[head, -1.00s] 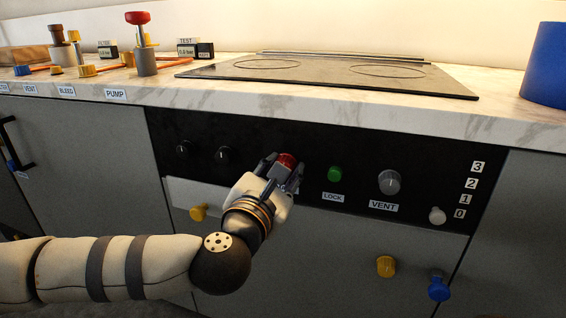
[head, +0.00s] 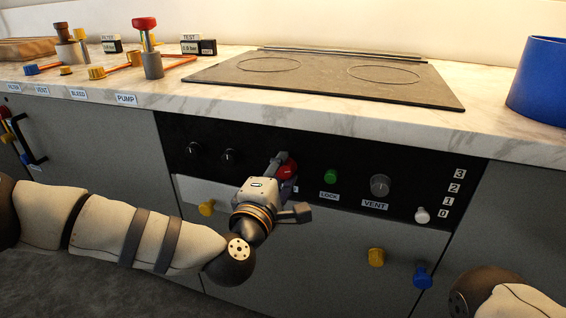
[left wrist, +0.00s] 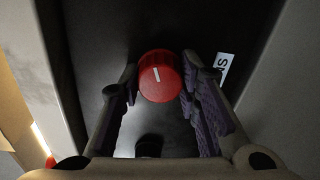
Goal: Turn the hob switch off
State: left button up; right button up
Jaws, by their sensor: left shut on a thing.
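The red hob switch knob (head: 288,168) sits on the black control panel (head: 310,150) under the hob. In the left wrist view the red knob (left wrist: 160,76) has a white line on its face, tilted slightly from vertical. My left gripper (head: 286,182) is at the panel with its fingers on both sides of the knob, shut on it. In the left wrist view a white label, partly hidden, lies to the right of the knob. My right gripper is out of view; only part of my right arm shows at the bottom right.
A green LOCK button (head: 330,176), a grey VENT knob (head: 380,185) and a white knob (head: 422,215) lie to the right on the panel. Two black knobs are to the left. The hob (head: 330,78) and a blue pot (head: 545,80) are on the counter above.

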pick_arm(q)
jog(key=shift+r+m+p, duration=0.1)
jog(key=shift+m+p, duration=0.95)
jog(key=shift+m, duration=1.05)
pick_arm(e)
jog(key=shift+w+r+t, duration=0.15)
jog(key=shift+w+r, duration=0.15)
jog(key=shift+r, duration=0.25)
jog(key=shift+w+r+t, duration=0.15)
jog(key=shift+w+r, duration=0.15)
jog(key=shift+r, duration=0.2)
pick_arm(q)
jog(key=o, duration=1.2)
jog(key=v, duration=1.2)
